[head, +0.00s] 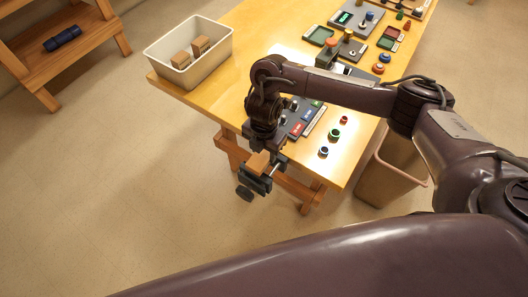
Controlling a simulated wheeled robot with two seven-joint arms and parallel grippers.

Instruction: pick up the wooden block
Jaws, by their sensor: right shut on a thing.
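My right gripper (262,153) reaches in from the right and points down at the table's front edge. It is shut on a small orange-brown wooden block (258,163), seen at its lower end. The fingers partly hide the block. My left gripper is not in view.
A panel of coloured buttons (302,122) lies behind the gripper.

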